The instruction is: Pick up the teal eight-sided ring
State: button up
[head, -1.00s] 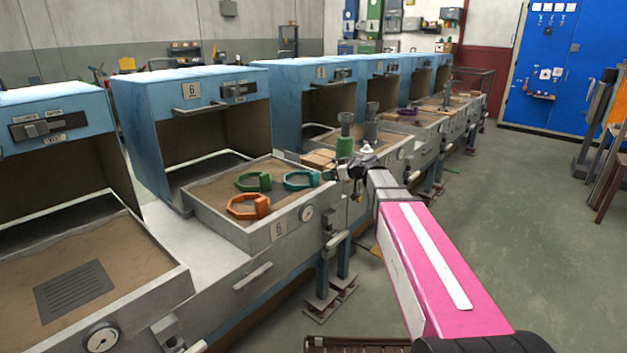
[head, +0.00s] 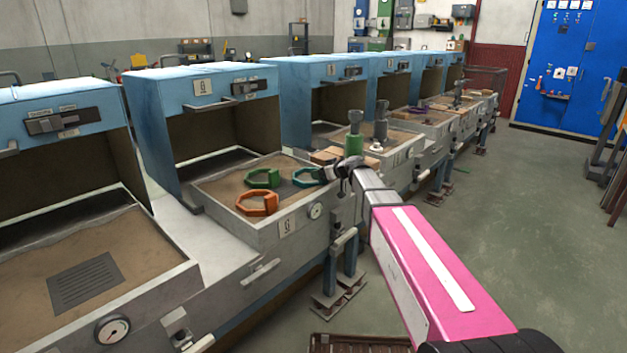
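The teal eight-sided ring (head: 304,177) lies on the sandy bed of the tray (head: 299,226) in front of a blue furnace. It is the rightmost of three rings there. My gripper (head: 324,174) is at the ring's right end, over the tray's right edge, and hides part of that end. Its fingers are too small and dark to tell whether they are open or shut, or whether they touch the ring. The ring still appears to lie flat on the sand.
A green ring (head: 263,178) lies just left of the teal one, and an orange ring (head: 257,203) lies nearer the front. A green stamp-like tool (head: 353,143) and a grey one (head: 380,128) stand beyond my gripper. Open floor (head: 480,220) lies to the right.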

jog(key=c, duration=1.2)
